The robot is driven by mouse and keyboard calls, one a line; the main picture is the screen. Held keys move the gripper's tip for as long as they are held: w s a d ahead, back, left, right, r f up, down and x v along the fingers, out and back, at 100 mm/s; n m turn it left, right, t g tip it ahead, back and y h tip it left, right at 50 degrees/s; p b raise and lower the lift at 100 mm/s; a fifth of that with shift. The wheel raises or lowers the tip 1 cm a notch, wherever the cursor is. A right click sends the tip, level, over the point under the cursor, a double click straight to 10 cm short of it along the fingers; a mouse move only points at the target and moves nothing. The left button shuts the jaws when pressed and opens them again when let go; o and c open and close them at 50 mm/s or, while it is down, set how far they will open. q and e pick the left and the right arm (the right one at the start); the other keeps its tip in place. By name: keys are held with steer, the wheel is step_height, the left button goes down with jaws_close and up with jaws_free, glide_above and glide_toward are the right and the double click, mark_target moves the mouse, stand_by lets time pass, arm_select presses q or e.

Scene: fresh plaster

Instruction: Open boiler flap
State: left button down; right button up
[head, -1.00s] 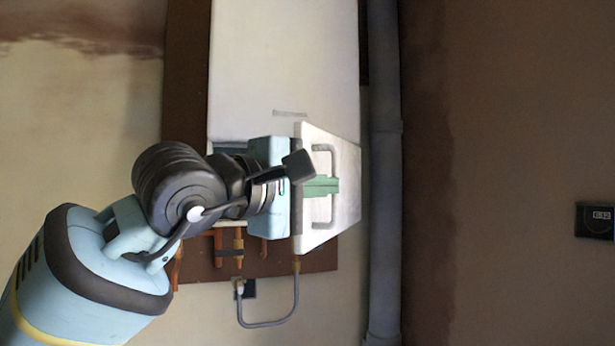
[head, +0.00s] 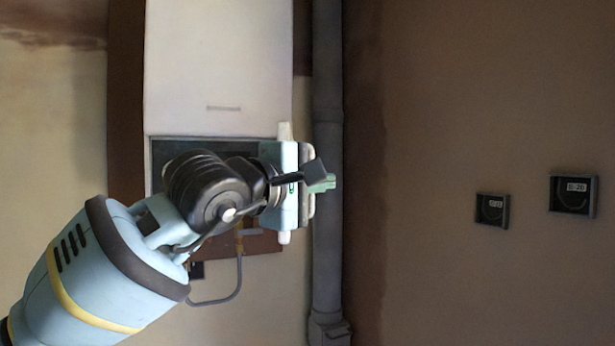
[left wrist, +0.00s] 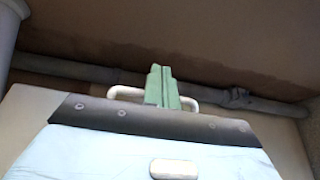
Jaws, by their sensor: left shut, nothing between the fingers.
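The boiler (head: 218,68) is a white box on the wall in the head view. Its flap (head: 284,132) stands out from the boiler's lower part, seen nearly edge-on, and the dark opening (head: 215,149) shows beside it. My left gripper (head: 322,184) has green fingers, shut and empty, at the flap's outer side. In the left wrist view the fingers (left wrist: 161,87) overlap the middle of the pale handle (left wrist: 124,92), which shows on both sides of them. I cannot tell whether they touch it. My arm hides most of the opening. My right gripper is not in view.
A grey vertical pipe (head: 327,90) runs close to the right of the flap. A brown backboard (head: 126,100) lies behind the boiler. Two small dark meter boxes (head: 491,211) (head: 573,194) hang on the brown wall at right. A thin hose (head: 236,282) loops below.

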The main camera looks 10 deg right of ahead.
arm_select(q)
steer(key=d, duration=0.7)
steer(key=shift+w+d+p, duration=0.15)
steer(key=shift+w+p, duration=0.2)
steer(key=shift+p, duration=0.1)
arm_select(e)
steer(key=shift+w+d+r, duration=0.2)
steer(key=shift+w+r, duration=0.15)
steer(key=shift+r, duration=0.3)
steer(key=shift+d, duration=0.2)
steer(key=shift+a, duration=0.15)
